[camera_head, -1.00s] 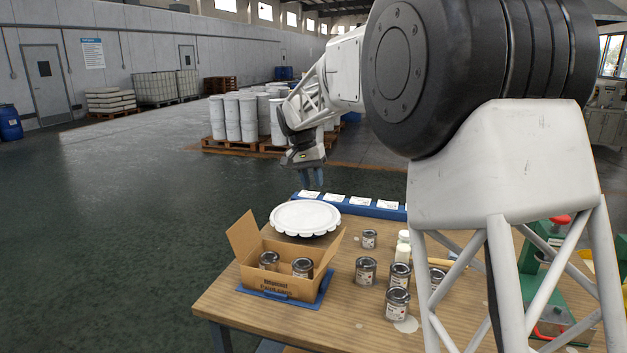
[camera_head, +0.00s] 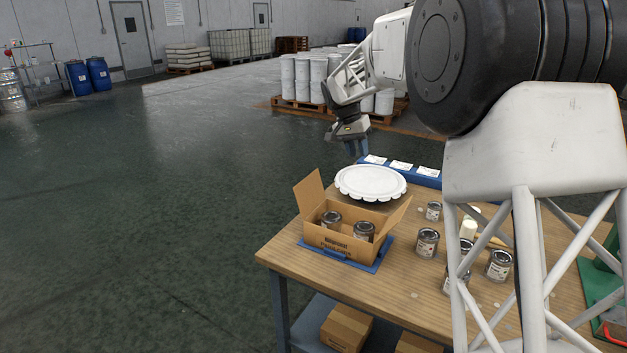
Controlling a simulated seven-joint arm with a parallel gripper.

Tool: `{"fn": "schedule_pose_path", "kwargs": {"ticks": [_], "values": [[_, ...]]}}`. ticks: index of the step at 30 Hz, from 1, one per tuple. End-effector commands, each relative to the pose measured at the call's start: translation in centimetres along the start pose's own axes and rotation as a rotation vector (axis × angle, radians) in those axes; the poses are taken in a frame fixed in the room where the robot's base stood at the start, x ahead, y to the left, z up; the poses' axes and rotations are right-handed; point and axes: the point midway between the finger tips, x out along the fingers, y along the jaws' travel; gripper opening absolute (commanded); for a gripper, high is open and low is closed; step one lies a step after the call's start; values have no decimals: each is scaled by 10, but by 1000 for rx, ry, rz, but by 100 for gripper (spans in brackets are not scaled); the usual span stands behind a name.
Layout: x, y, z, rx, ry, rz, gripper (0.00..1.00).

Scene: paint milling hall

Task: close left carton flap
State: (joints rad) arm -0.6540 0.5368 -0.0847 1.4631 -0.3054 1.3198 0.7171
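The open carton (camera_head: 335,241) stands on a blue mat (camera_head: 377,267) at the left end of the wooden table. Two metal cans (camera_head: 331,219) (camera_head: 364,231) are inside it. Its left flap (camera_head: 309,195) stands up, leaning outward. Its right flap (camera_head: 396,217) is also raised, tilted outward to the right. My gripper (camera_head: 356,147) hangs in the air beyond the table's far edge, above and behind the carton, with its blue fingers pointing down. It touches nothing that I can see. The fingers are too small to tell whether they are apart.
A white round lid (camera_head: 370,183) lies behind the carton. Several cans (camera_head: 427,242) and a white bottle (camera_head: 468,229) stand to the right. A blue strip with white cards (camera_head: 401,167) runs along the far edge. Brown cartons (camera_head: 345,328) sit on the lower shelf.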

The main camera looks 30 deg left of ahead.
Motion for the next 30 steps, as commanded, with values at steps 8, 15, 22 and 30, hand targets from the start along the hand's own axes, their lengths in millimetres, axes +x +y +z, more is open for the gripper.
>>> {"fn": "schedule_pose_path", "kwargs": {"ticks": [8,15,22,30], "values": [[21,-125,5,-5,156,24,29],[31,-198,15,-8,255,17,29],[34,-218,18,-7,284,12,29],[34,-218,18,-7,283,13,29]]}}
